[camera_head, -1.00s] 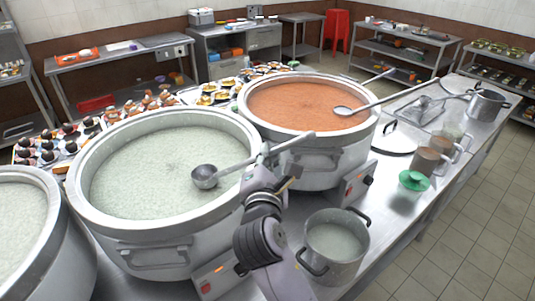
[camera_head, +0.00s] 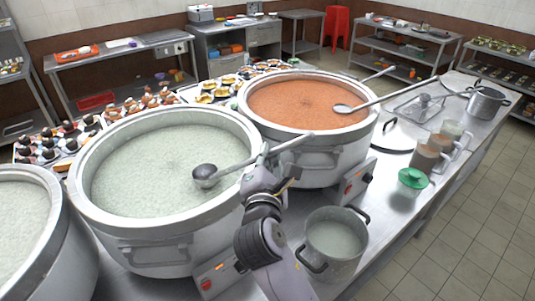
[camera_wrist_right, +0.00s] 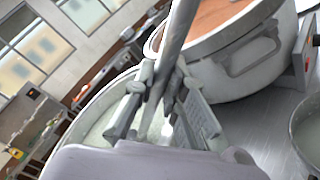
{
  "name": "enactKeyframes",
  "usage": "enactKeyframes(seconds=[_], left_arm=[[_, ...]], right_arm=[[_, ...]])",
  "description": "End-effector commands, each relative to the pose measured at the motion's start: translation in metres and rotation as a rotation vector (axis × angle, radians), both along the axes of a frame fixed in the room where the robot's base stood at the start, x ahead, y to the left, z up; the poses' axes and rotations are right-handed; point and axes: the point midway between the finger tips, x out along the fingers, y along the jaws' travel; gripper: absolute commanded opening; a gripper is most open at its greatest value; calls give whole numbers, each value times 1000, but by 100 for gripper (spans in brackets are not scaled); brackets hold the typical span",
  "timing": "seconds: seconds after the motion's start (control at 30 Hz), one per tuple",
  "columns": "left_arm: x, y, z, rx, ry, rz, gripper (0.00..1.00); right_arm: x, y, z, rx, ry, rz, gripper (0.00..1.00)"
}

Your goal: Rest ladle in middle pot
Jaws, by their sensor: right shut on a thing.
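The ladle (camera_head: 229,171) is metal, with its bowl over the white congee at the right side of the middle pot (camera_head: 84,172). Its handle slants up to the right across the pot's rim. My right gripper (camera_head: 268,163) is shut on the handle beside that rim. In the right wrist view the ladle handle (camera_wrist_right: 176,38) runs up between the fingers (camera_wrist_right: 158,92). I cannot tell whether the ladle bowl touches the congee or the handle touches the rim. My left gripper is not in view.
A pot of orange congee (camera_head: 320,152) with its own ladle (camera_head: 372,102) stands behind right. A small pot (camera_head: 333,262) stands close right of my arm. A third large pot (camera_head: 50,262) is at the left.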

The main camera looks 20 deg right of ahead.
Motion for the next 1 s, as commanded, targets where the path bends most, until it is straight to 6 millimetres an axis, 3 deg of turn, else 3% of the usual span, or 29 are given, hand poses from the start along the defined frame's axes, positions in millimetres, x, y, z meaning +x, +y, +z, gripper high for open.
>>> enactKeyframes(seconds=[0.2, 0.23, 0.57, 0.87, 1.0], left_arm=[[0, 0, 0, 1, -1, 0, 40], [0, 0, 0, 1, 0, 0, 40], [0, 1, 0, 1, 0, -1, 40], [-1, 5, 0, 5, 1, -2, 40], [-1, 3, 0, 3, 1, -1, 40]], right_arm=[[0, 0, -3, 0, -1, 0, 0], [0, 0, -2, 0, -1, 0, 14], [0, 0, -3, 0, -1, 1, 35], [-1, 1, -3, -1, 1, 1, 35], [-13, 5, -3, 0, 1, 2, 35]])
